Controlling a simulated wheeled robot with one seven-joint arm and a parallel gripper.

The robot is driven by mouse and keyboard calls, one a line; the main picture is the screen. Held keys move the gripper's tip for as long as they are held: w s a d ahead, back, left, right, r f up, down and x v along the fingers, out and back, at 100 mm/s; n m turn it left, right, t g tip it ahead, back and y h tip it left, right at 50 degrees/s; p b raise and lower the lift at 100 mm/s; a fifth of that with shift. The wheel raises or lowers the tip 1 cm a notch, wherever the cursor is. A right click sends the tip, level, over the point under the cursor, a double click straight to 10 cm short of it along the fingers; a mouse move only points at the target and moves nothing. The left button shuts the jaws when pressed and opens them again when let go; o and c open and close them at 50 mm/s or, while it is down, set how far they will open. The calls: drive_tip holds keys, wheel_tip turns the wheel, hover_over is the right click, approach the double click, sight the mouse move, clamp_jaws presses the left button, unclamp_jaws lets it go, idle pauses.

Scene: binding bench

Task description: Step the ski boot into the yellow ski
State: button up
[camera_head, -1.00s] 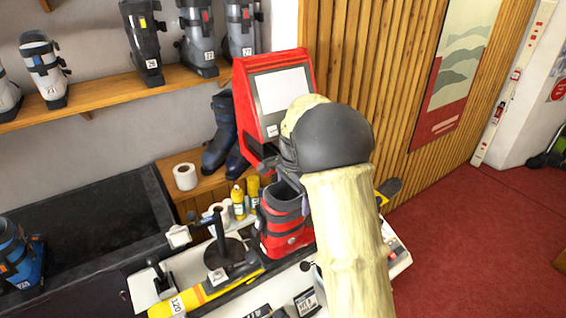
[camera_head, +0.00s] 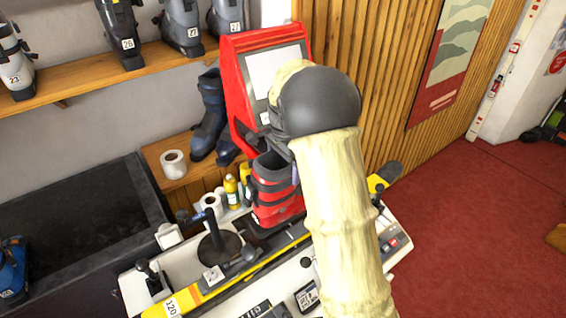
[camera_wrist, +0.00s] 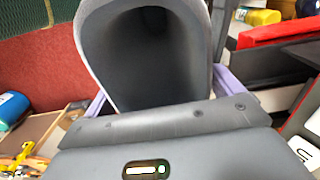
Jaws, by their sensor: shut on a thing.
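The ski boot (camera_head: 277,190) is red with a dark cuff and stands upright at the bench, seen left of my arm. My gripper (camera_wrist: 160,100) is shut on its cuff; the purple fingers show on both sides of the dark boot opening (camera_wrist: 150,50) in the wrist view. In the head view the gripper is mostly hidden behind my arm. The yellow ski (camera_head: 196,296) lies along the bench, with a 120 label at its near end. The boot's sole looks just above or behind the ski's middle; I cannot tell whether they touch.
A black round-based post (camera_head: 218,248) stands beside the ski, left of the boot. Yellow bottles (camera_head: 231,190) and a white roll (camera_head: 211,204) sit behind. A red screen stand (camera_head: 235,90) rises behind the boot. Red floor (camera_head: 470,230) is open at right.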

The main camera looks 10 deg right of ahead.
drive_tip(key=shift+w+f+b, duration=0.15)
drive_tip(key=shift+f+b, duration=1.15)
drive_tip(key=shift+f, duration=0.2)
drive_tip(key=shift+w+f+b, duration=0.1)
drive_tip(key=shift+f+b, duration=1.2)
drive_tip(key=shift+f, duration=0.2)
drive_tip(key=shift+s+d+f+b, duration=0.1)
drive_tip(key=shift+s+f+b, duration=0.1)
drive_tip(key=shift+f+b, duration=0.4)
drive_tip(key=shift+w+a+f, duration=0.15)
drive_tip(key=shift+a+f, duration=0.05)
drive_tip(key=shift+f, duration=0.75)
drive_tip(key=shift+f, duration=0.45)
drive_tip(key=shift+s+f+b, duration=0.35)
drive_tip(key=shift+f+b, duration=0.05)
drive_tip(key=shift+f, duration=0.2)
